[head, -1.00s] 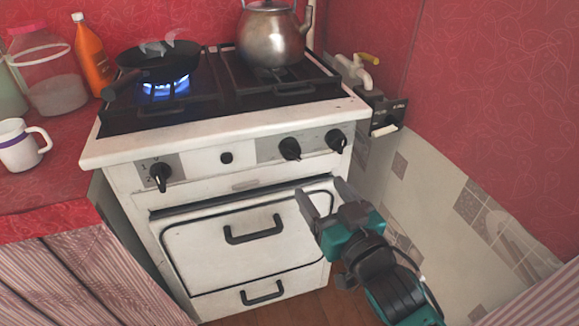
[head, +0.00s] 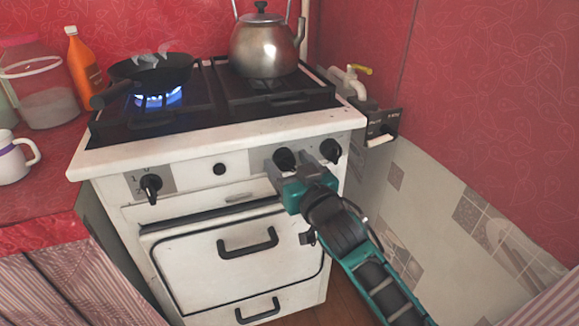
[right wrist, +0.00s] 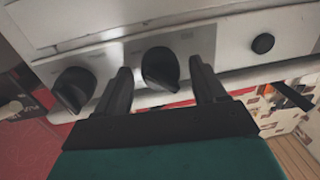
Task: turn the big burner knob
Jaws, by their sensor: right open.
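The white stove's front panel (head: 240,166) carries black knobs. One black knob (head: 284,158) right of the panel's middle is at my right gripper (head: 289,168), which is open with its fingers on either side of it. The right wrist view shows this knob (right wrist: 160,68) between the two fingers, with a gap on both sides; contact is not clear. Another knob (head: 330,150) sits to its right, and a third knob (head: 151,187) at the panel's left end. No marking that I can read tells which is for the big burner. My left gripper is not in view.
A pan (head: 152,75) sits over a lit blue flame on the left burner. A kettle (head: 265,45) stands at the back right. A small round black button (head: 219,169) is left of the gripped-around knob. The oven handle (head: 248,244) juts out below.

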